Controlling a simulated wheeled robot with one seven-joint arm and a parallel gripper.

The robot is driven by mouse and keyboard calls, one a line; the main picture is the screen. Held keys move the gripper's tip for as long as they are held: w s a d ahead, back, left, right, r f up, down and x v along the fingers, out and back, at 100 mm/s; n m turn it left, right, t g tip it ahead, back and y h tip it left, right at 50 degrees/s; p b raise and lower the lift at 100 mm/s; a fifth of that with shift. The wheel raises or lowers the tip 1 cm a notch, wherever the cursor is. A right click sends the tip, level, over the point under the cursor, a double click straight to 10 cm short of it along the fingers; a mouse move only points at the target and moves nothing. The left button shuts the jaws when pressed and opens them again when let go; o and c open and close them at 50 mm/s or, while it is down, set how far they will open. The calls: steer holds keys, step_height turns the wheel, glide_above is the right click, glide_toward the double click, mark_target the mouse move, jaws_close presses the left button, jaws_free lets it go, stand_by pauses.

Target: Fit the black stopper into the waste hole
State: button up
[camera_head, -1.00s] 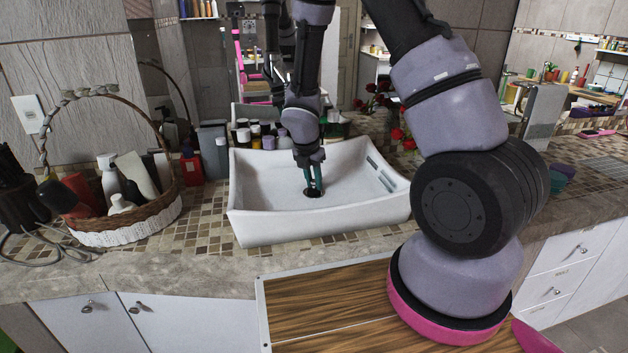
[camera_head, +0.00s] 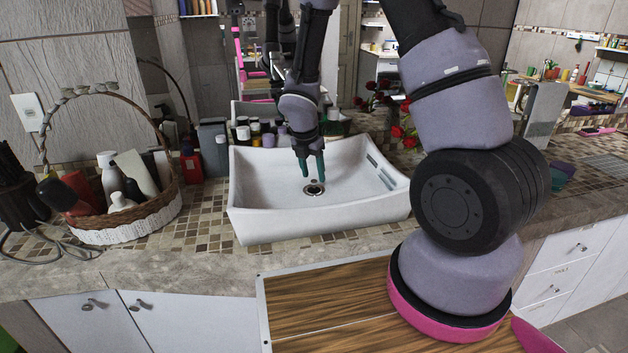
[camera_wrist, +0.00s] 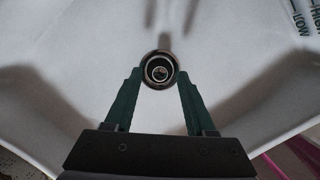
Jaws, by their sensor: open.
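The black stopper (camera_wrist: 159,71) shows in the wrist view as a dark round piece with a paler ring at its middle. It appears to sit inside the metal-rimmed waste hole (camera_wrist: 147,80) in the basin floor; how deep it sits I cannot tell. In the head view the waste hole (camera_head: 314,190) is a small round ring with a dark centre. My gripper (camera_head: 311,178) is open and empty just above it, its green fingers pointing down. In the wrist view the fingertips of my gripper (camera_wrist: 160,75) lie either side of the stopper, apart from it.
The white basin (camera_head: 270,225) has raised walls around my gripper. A wicker basket (camera_head: 150,215) with bottles stands to the left on the tiled counter. Several bottles and jars (camera_head: 262,134) stand behind the basin, with red flowers (camera_head: 402,135) at the back right.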

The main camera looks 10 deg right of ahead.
steer(key=s+d+r+m, duration=0.1)
steer(key=s+r+m, duration=0.3)
steer(key=r, duration=0.6)
steer(key=s+d+r+m, duration=0.2)
steer(key=r+m, duration=0.3)
steer(key=r, duration=0.5)
steer(key=s+d+r+m+t+y, duration=0.3)
steer(key=s+r+m, duration=1.2)
steer(key=m, duration=0.7)
steer(key=shift+s+t+y, duration=0.5)
steer(key=shift+t+y, duration=0.2)
steer(key=shift+t, duration=0.1)
